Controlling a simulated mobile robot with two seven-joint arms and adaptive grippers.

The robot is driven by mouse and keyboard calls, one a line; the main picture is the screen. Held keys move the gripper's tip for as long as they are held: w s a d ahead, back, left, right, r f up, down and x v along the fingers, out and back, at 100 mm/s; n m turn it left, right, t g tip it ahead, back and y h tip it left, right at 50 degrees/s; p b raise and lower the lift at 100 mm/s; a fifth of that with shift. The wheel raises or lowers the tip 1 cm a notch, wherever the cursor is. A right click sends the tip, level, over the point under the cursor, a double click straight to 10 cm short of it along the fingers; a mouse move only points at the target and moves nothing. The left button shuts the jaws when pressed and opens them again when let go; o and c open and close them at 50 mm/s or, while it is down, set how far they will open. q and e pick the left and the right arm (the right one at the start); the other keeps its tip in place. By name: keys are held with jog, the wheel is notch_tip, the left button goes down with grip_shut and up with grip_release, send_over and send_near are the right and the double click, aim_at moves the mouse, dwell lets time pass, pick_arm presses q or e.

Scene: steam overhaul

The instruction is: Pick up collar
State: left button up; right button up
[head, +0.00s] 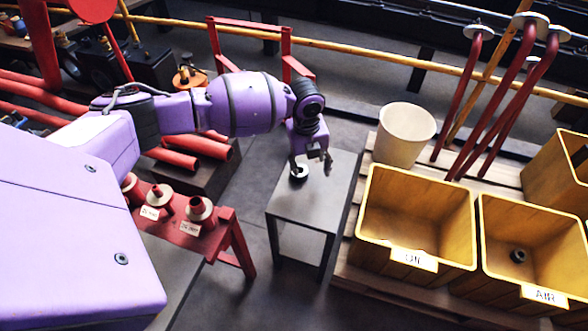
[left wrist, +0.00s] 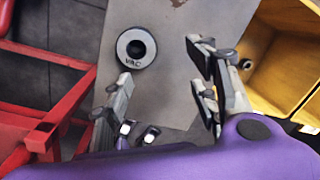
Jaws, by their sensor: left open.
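My left gripper (head: 311,163) is above the table, pointing down. In the left wrist view my left gripper (left wrist: 163,72) has its fingers wide apart with nothing between them. The collar lies beyond the left finger's tip, outside the grip. My right gripper is not in view.
A yellow bin (head: 372,215), its label partly unreadable, and a bin marked AIR (head: 490,240) stand right of the table. The AIR bin holds a small dark ring (head: 518,257). A white bucket (head: 403,148) is behind. A red bench (head: 228,222) with labelled flanged parts stands left.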

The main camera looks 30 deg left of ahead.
pick_arm(q)
jog(key=a+m+g, duration=0.1)
jog(key=a, duration=0.2)
jog(key=shift+s+r+m+b, duration=0.1)
jog(key=shift+r+m+b, duration=0.05)
jog(key=shift+m+b, duration=0.25)
jog(key=shift+a+f, duration=0.2)
jog(key=shift+f, duration=0.5)
jog(key=f, duration=0.1)
jog(key=f+b, duration=0.1)
jog(key=f, duration=0.2)
jog(key=shift+w+a+f+b, duration=0.15)
jog(key=shift+w+a+b, duration=0.05)
jog(key=shift+w+b, duration=0.1)
grip_shut()
